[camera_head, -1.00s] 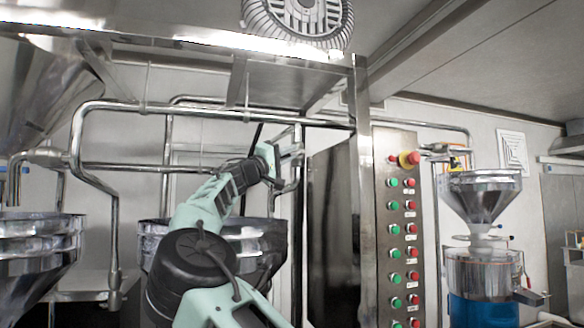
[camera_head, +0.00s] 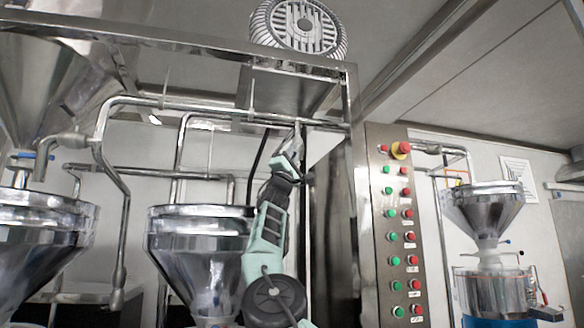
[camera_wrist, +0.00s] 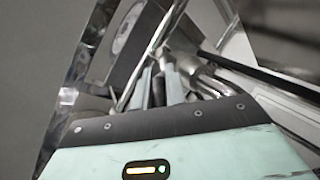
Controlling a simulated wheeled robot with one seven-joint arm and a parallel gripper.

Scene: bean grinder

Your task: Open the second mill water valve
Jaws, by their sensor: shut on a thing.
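The second mill (camera_head: 200,245) is a steel hopper with a wide rim, at the middle of the head view. My gripper (camera_head: 295,142) is raised beside the pipework, up and right of this hopper. In the wrist view, my gripper (camera_wrist: 168,82) has its fingers close together beside a shiny bent pipe piece (camera_wrist: 208,80). It is shut on what appears to be the valve handle, which is mostly hidden between the fingers. The head view does not show the valve clearly behind my arm. I cannot tell how far the handle is turned.
Another mill (camera_head: 35,235) stands at the left, with a blue-handled valve (camera_head: 28,156) above it. A button panel (camera_head: 400,230) and a steel post (camera_head: 362,200) stand right of my arm. A motor (camera_head: 300,25) sits above. A further mill (camera_head: 490,225) is at the far right.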

